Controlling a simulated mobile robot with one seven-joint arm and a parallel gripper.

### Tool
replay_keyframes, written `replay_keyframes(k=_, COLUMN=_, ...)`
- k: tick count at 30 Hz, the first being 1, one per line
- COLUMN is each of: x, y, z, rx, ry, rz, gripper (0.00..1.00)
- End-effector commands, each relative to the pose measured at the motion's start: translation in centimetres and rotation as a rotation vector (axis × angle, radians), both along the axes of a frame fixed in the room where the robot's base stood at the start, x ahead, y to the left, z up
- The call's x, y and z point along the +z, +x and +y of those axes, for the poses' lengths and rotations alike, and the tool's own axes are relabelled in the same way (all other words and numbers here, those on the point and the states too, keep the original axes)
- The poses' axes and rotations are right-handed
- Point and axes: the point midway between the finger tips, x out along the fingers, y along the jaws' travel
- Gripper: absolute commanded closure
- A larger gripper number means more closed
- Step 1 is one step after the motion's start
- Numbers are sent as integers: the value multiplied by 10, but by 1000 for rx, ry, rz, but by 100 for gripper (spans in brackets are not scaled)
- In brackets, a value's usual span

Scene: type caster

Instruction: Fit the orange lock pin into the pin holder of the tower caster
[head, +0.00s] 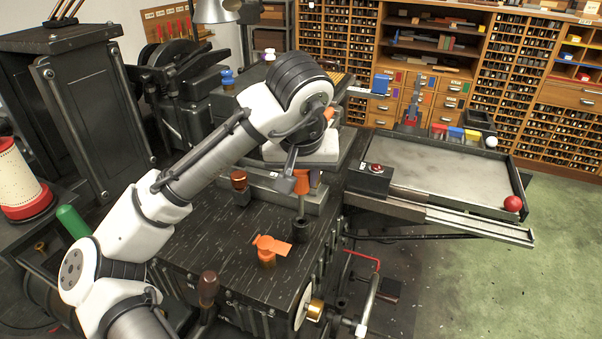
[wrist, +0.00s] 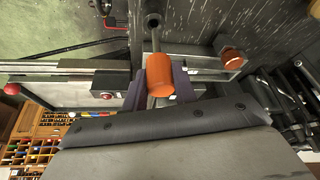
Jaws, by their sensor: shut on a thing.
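My gripper (head: 296,172) is above the dark machine top, shut on the orange lock pin (head: 301,183). The pin has an orange cylindrical head and a thin metal shaft pointing down. In the wrist view, the orange head (wrist: 160,75) sits at the purple-grey fingers (wrist: 152,88). A dark round holder (head: 300,228) stands on the machine top directly below the pin; its ring also shows in the wrist view (wrist: 153,20). The shaft's lower end lines up with the holder in both views. I cannot tell whether the tip is inside it or just above.
An orange winged knob (head: 270,246) stands on the machine top in front of the holder. A brown-orange knob (head: 239,180) stands behind to the left. A tray table (head: 440,170) with a red ball (head: 513,203) is at the right. The machine top around the holder is mostly clear.

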Motion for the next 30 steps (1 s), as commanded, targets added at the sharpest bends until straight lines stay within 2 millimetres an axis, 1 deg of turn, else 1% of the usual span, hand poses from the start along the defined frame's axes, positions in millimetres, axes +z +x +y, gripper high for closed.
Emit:
replay_keyframes(k=22, x=0, y=0, z=0, rx=0, ry=0, rz=0, gripper=100)
replay_keyframes(k=30, x=-6, y=0, z=0, rx=0, ry=-1, rz=0, gripper=100)
